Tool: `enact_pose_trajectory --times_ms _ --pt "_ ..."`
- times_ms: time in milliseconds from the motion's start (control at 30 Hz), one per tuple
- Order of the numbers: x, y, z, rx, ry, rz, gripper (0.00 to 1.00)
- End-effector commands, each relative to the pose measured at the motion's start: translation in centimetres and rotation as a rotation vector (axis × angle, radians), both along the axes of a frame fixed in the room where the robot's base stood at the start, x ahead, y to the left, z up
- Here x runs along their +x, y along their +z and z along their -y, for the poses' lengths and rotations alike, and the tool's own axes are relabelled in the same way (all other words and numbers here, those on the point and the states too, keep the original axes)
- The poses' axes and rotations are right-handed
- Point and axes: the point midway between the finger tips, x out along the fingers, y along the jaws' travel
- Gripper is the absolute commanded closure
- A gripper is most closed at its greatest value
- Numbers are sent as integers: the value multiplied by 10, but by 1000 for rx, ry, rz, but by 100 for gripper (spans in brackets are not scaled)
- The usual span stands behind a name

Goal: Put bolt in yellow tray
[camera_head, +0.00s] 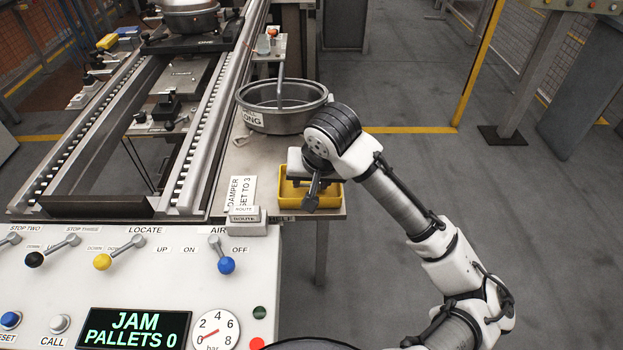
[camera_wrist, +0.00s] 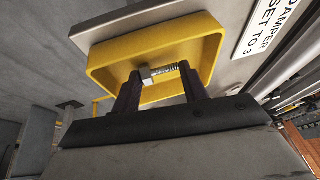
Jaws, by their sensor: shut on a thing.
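The yellow tray (camera_head: 327,199) sits on the front right corner of the side shelf in the head view. It also shows in the wrist view (camera_wrist: 98,65), its rim framing the fingers. My gripper (camera_head: 313,198) is over the tray, pointing down. In the wrist view my gripper (camera_wrist: 158,84) is shut on a metal bolt (camera_wrist: 163,70), which lies crosswise between the two fingertips. The bolt shows against the tray's inside; I cannot tell whether it touches the tray floor. In the head view the bolt is hidden.
A round metal pan (camera_head: 283,107) stands behind the tray on the shelf. A "DAMPER SET TO 3" sign (camera_head: 241,192) and a small route block (camera_head: 247,221) are to the left. The control panel (camera_head: 150,285) with levers is in front.

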Motion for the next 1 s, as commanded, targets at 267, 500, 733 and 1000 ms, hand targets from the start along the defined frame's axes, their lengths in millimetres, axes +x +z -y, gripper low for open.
enact_pose_trajectory --times_ms 267,500,733,1000 --pt "0 -3 0 0 0 0 41" --pt "0 -2 0 0 0 0 35" --pt "-5 14 1 1 1 2 35" --pt "-27 69 10 -2 1 4 35"
